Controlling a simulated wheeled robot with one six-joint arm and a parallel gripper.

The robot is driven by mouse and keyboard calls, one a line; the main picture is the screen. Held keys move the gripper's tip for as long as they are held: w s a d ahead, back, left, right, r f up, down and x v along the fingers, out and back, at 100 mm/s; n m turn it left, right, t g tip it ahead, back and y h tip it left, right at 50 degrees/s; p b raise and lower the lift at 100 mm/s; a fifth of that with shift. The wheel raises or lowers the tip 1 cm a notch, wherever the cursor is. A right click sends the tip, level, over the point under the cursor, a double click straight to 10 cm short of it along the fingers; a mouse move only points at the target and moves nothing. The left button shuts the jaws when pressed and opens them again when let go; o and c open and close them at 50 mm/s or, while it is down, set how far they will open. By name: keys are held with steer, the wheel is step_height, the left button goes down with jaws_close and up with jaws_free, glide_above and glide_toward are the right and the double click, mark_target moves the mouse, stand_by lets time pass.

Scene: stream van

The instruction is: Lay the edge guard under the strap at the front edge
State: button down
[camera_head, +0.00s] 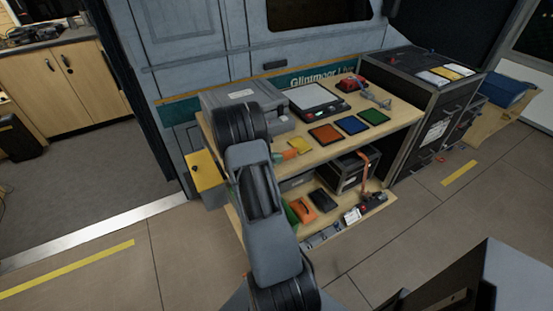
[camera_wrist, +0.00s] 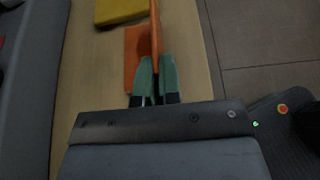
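My gripper (camera_head: 276,157) is over the left front part of the upper wooden shelf. In the wrist view its green fingers (camera_wrist: 157,80) are closed on the thin upright leg of an orange edge guard (camera_wrist: 136,46). The other leg spreads flat to the left. In the head view the guard (camera_head: 292,153) points right from the fingertips; whether it touches the shelf I cannot tell. An orange strap (camera_head: 366,168) runs over the top of a black case (camera_head: 345,178) on the lower shelf and down its front.
The upper shelf (camera_head: 395,138) holds a grey case (camera_head: 246,105), a white-topped device (camera_head: 315,98) and yellow, orange, blue and green pads. The lower shelf holds small items in front of the black case. A black cabinet (camera_head: 425,110) stands right. The floor in front is clear.

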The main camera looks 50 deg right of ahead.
steer(key=shift+f, duration=0.2)
steer(key=c, duration=1.3)
jaws_free()
steer(key=shift+r, duration=0.15)
